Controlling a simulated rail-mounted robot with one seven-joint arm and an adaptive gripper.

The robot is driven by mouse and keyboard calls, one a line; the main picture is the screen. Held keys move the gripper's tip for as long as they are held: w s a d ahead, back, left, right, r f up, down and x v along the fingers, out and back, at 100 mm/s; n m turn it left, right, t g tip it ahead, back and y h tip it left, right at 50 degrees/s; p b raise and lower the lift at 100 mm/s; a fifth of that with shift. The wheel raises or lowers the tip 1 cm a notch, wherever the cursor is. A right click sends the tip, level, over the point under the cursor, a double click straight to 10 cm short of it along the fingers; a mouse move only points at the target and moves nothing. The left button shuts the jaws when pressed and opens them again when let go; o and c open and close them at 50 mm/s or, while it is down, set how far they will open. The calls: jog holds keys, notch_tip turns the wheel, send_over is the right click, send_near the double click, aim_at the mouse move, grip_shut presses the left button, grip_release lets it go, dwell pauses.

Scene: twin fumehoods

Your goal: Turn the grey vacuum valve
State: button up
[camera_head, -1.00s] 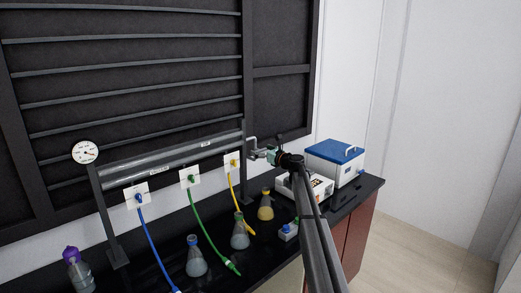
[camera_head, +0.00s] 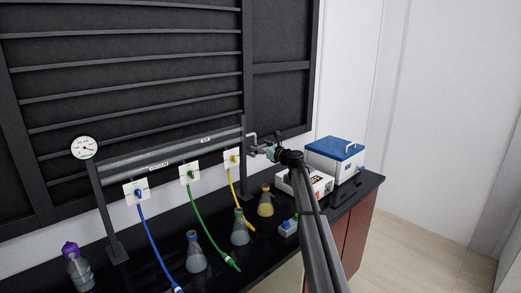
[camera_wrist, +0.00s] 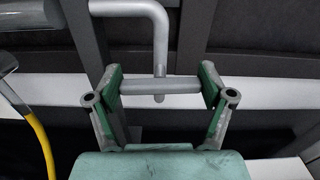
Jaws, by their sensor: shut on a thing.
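The grey vacuum valve (camera_wrist: 160,87) shows in the wrist view as a T-shaped handle: a short crossbar on a bent grey pipe (camera_wrist: 150,12). My gripper (camera_wrist: 160,86) is shut on the crossbar, with a green-padded finger at each end of it. The crossbar lies roughly level between the fingers. In the head view the valve's bent pipe (camera_head: 252,137) sticks out at the right end of the grey rail, and my gripper (camera_head: 262,150) reaches it from the right. The fingers are small there and the grip is hard to make out.
A pressure gauge (camera_head: 84,148) is at the rail's left end. Blue (camera_head: 154,245), green (camera_head: 205,238) and yellow (camera_head: 234,190) hoses hang from wall plates. Several flasks stand on the black bench below. A blue-lidded box (camera_head: 335,155) and a white device (camera_head: 312,186) stand right of my gripper.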

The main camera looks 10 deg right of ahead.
jog(key=n+b, duration=0.1)
jog(key=b, duration=0.1)
jog(key=n+b, duration=0.2)
jog(key=shift+f+b, duration=0.3)
jog(key=shift+f, duration=0.1)
jog(key=n+b, duration=0.5)
jog(key=b, duration=0.2)
jog(key=shift+a+b, duration=0.15)
jog(key=shift+b, duration=0.2)
jog(key=n+b, duration=0.5)
jog(key=b, duration=0.1)
jog(key=shift+n+b, duration=0.3)
jog(key=n+b, duration=0.2)
jog(key=shift+r+b, duration=0.15)
jog(key=shift+b, duration=0.15)
jog(key=shift+n, duration=0.4)
jog(key=shift+r, duration=0.1)
jog(key=o, duration=1)
jog(key=shift+o, duration=0.2)
jog(key=shift+s, duration=0.1)
